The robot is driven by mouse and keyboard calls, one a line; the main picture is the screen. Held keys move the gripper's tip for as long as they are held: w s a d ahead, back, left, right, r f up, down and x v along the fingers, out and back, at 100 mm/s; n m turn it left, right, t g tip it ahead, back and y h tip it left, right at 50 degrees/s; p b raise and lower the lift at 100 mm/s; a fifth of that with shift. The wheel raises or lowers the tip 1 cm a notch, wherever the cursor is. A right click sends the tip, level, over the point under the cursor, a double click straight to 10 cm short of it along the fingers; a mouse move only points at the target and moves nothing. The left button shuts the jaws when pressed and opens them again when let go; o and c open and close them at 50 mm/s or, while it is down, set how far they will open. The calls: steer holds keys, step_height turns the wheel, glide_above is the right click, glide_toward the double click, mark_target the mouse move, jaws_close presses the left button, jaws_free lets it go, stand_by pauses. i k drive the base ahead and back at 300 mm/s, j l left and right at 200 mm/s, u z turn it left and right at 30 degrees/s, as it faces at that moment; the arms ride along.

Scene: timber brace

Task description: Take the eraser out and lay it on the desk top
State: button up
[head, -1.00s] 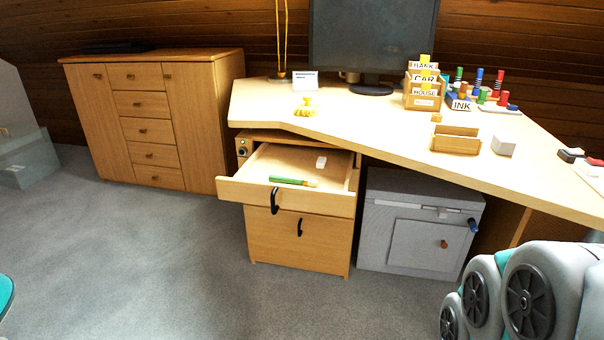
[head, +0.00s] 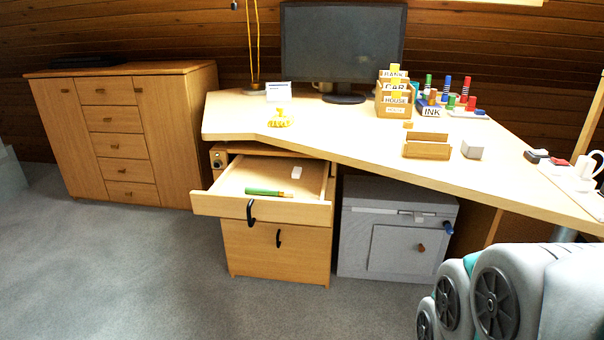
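The desk drawer (head: 262,206) under the left part of the desk is pulled open. A small white block that looks like the eraser (head: 297,172) lies inside it, toward the back right. A green marker-like stick (head: 268,192) lies in the drawer in front of it. The desk top (head: 340,135) is pale wood, above the drawer. Grey rounded links of my arm fill the lower right of the head view. My gripper is not in view.
On the desk stand a monitor (head: 342,45), a card box (head: 394,95), an ink stand (head: 432,108), a wooden tray (head: 426,150), a grey block (head: 472,149) and a yellow object (head: 281,118). A grey cabinet (head: 396,225) stands below. Floor before the drawer is clear.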

mark_target(297, 171)
steer(key=i+j, duration=0.2)
steer(key=j, duration=0.2)
steer(key=i+j, duration=0.2)
steer(key=j, duration=0.2)
steer(key=i+j, duration=0.25)
steer(key=j, duration=0.15)
steer(key=i+j, duration=0.2)
steer(key=j, duration=0.25)
steer(key=i+j+z, duration=0.1)
steer(key=j, duration=0.3)
steer(key=i+j+z, duration=0.1)
steer(key=i+j, duration=0.15)
steer(key=j, duration=0.15)
steer(key=i+j+z, duration=0.1)
steer(key=j, duration=0.3)
steer(key=i+j+z, duration=0.1)
steer(key=j, duration=0.3)
steer(key=i+j+z, duration=0.1)
steer(key=j, duration=0.35)
steer(key=i+j+z, duration=0.1)
steer(key=j, duration=0.3)
steer(key=i, duration=0.1)
